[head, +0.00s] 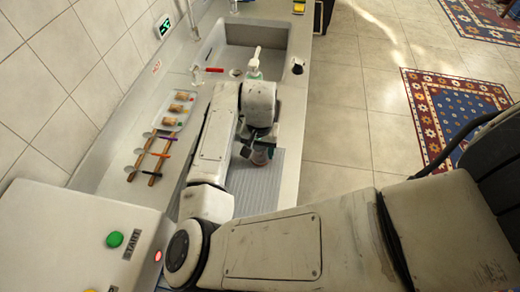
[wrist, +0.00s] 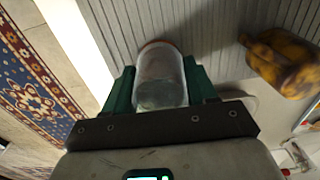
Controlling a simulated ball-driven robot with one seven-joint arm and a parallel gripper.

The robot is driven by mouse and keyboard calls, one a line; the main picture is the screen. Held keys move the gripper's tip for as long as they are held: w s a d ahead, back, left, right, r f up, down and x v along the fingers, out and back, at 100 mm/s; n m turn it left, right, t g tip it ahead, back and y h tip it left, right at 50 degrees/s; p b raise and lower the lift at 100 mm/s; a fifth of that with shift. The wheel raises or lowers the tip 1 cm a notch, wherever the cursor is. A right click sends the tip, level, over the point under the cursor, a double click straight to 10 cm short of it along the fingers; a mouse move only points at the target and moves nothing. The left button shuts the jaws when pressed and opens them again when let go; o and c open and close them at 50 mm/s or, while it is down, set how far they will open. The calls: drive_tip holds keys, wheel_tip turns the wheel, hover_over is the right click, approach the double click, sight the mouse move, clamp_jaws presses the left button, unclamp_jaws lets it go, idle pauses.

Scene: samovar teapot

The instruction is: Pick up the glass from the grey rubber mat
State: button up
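The glass (wrist: 161,78) is clear with an orange-brown edge at its far end in the wrist view. It lies between the two green fingers of my gripper (wrist: 161,88), with no gap visible on either side, so the gripper looks shut on it. The grey ribbed rubber mat (wrist: 205,22) shows behind the glass. In the head view, the glass (head: 261,156) shows partly under my gripper (head: 258,149), over the mat (head: 285,182). I cannot tell whether the glass touches the mat.
Open floor (head: 340,130) lies right.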

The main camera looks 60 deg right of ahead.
drive_tip(key=c, duration=0.6)
drive_tip(key=shift+r, duration=0.15)
